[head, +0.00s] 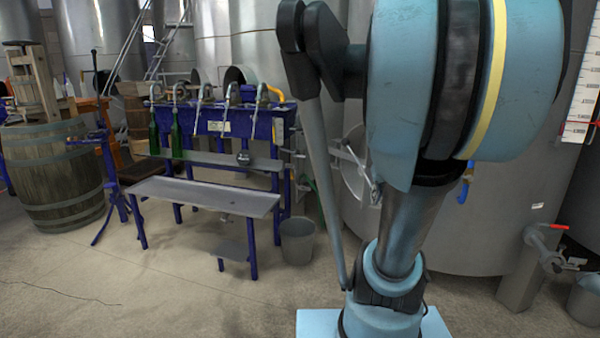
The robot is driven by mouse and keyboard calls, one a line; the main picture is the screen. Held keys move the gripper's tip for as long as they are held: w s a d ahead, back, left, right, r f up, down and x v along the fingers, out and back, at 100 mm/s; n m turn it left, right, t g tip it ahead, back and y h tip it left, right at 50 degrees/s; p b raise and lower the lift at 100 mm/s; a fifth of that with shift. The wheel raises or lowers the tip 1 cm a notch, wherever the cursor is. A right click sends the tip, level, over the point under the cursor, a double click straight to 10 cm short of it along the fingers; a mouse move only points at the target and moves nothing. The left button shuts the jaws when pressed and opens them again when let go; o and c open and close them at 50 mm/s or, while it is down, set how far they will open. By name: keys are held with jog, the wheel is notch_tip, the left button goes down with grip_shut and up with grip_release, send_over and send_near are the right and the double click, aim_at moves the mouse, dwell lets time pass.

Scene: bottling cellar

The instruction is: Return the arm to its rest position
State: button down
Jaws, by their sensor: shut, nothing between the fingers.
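My arm, light blue with black joints and a yellow ring, rises from its light blue base in the right half of the head view. It is bent, with a large round joint high up close to the camera. My gripper does not show in this view; the end of the arm is out of the picture or hidden behind the big joint.
A blue bottle filler (222,122) with green bottles (176,139) stands behind a grey metal table (205,196). A grey bucket (297,243) stands beside it. A wooden barrel (55,180) is at left. Steel tanks (240,40) line the back. The front left floor is clear.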

jog(key=s+a+f+g, duration=0.1)
jog(key=s+f, duration=0.1)
jog(key=s, duration=0.3)
jog(key=s+a+f+g, duration=0.1)
jog(key=s+a+f, duration=0.1)
jog(key=s, duration=0.3)
jog(key=s+a+f+g+h, duration=0.1)
jog(key=s+a+f, duration=0.1)
jog(key=s+f, duration=0.2)
jog(key=shift+s+a+f+n, duration=0.25)
jog(key=shift+s+n, duration=0.05)
jog(key=shift+s, duration=0.4)
jog(key=shift+s, duration=0.1)
